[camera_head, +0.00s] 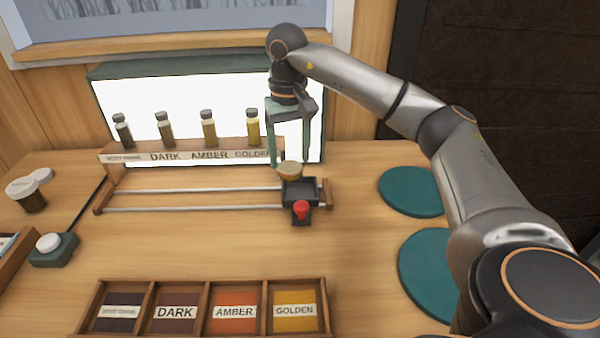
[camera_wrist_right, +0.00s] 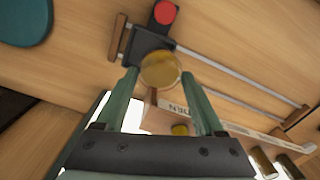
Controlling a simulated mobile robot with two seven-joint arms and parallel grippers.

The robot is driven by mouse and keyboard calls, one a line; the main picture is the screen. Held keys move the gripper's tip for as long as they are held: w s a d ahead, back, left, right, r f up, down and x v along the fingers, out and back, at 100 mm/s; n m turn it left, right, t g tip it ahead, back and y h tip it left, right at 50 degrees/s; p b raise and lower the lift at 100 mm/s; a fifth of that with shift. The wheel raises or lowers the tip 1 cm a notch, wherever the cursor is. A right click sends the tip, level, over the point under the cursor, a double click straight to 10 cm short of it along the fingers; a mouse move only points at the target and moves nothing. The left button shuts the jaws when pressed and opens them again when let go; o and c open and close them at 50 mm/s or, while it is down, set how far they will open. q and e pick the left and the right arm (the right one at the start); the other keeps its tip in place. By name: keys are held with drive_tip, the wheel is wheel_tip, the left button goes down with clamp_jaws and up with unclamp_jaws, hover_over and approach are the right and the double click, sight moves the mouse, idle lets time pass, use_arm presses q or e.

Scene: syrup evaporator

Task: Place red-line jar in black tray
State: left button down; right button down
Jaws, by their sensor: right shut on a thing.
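My right gripper (camera_head: 290,161) points down over the back of the rail. It is shut on a small jar (camera_head: 290,170) with a gold-tan round top, which also shows between the fingers in the wrist view (camera_wrist_right: 160,69). No red line on it can be made out. The black tray (camera_head: 300,190) sits at the right end of the rails, just in front of and below the jar; it also shows in the wrist view (camera_wrist_right: 146,46). The jar overlaps the tray's back edge in view; I cannot tell whether they touch. My left gripper is not in view.
A red knob (camera_head: 301,209) stands at the tray's front. Behind are a labelled sample rack (camera_head: 190,156) with several bottles and a bright panel (camera_head: 180,95). A compartment box (camera_head: 265,305) lies in front. Green round mats (camera_head: 412,190) lie right. A dark jar (camera_head: 32,200) stands left.

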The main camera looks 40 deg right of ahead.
sight(300, 173)
drive_tip(key=shift+s+d+f, duration=0.15)
drive_tip(key=shift+d+f, duration=0.25)
drive_tip(key=shift+f, duration=0.15)
drive_tip(key=shift+s+d+f, duration=0.15)
drive_tip(key=shift+d+f, duration=0.25)
drive_tip(key=shift+f, duration=0.1)
drive_tip(key=f, duration=0.3)
drive_tip(key=shift+s+d, duration=0.15)
drive_tip(key=shift+d, duration=0.15)
drive_tip(key=shift+f, duration=0.3)
drive_tip(key=shift+f, duration=0.15)
unclamp_jaws()
wheel_tip(300, 173, up, 12)
drive_tip(key=p, duration=0.1)
